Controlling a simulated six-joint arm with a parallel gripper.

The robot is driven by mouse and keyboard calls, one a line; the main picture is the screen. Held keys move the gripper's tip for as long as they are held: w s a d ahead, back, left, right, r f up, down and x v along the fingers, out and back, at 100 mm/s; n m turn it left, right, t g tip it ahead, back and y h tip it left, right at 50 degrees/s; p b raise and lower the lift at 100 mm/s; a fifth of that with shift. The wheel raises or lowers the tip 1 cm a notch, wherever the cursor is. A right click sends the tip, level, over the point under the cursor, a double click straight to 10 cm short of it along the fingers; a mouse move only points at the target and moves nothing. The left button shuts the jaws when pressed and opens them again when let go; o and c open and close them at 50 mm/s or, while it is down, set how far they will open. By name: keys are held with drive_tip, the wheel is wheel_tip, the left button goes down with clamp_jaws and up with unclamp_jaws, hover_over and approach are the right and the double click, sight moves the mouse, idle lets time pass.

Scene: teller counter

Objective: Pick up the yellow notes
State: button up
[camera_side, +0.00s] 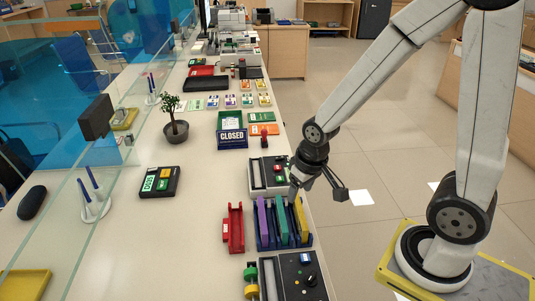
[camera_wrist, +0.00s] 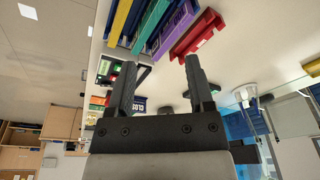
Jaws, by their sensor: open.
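The yellow notes (camera_side: 300,219) stand upright as a thin slab in the right slot of a blue rack (camera_side: 268,243) near the counter's right edge. A green slab (camera_side: 281,220) and a purple slab (camera_side: 263,218) stand beside them in the same rack. In the wrist view the yellow notes (camera_wrist: 122,22) show at the top, left of the green slab (camera_wrist: 148,22). My gripper (camera_side: 318,190) is open and empty, above and behind the rack, apart from the notes. Its two fingers (camera_wrist: 160,67) show in the wrist view with nothing between them.
A red holder (camera_side: 235,228) stands left of the rack. A dark-topped control box (camera_side: 300,276) is in front, and another box (camera_side: 260,174) is behind. A CLOSED sign (camera_side: 231,139) and a potted plant (camera_side: 175,129) stand farther back. Free counter lies to the left.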

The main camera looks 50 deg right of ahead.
sight(301, 210)
drive_tip(key=w+d+f+m, duration=0.1)
drive_tip(key=d+f+m, duration=0.1)
drive_tip(key=d+f, duration=0.1)
drive_tip(key=w+d+f+m+g, duration=0.1)
drive_tip(key=d+f+m, duration=0.2)
drive_tip(key=f, duration=0.1)
drive_tip(key=w+d+f+m+g, duration=0.1)
drive_tip(key=w+d+f+m, duration=0.1)
drive_tip(key=f, duration=0.2)
drive_tip(key=shift+w+d+f, duration=0.1)
drive_tip(key=shift+d+f, duration=0.1)
drive_tip(key=shift+d, duration=0.2)
drive_tip(key=shift+f, duration=0.1)
drive_tip(key=shift+f, duration=1.2)
drive_tip(key=shift+a+f, duration=0.2)
drive_tip(key=shift+f, duration=2.4)
clamp_jaws()
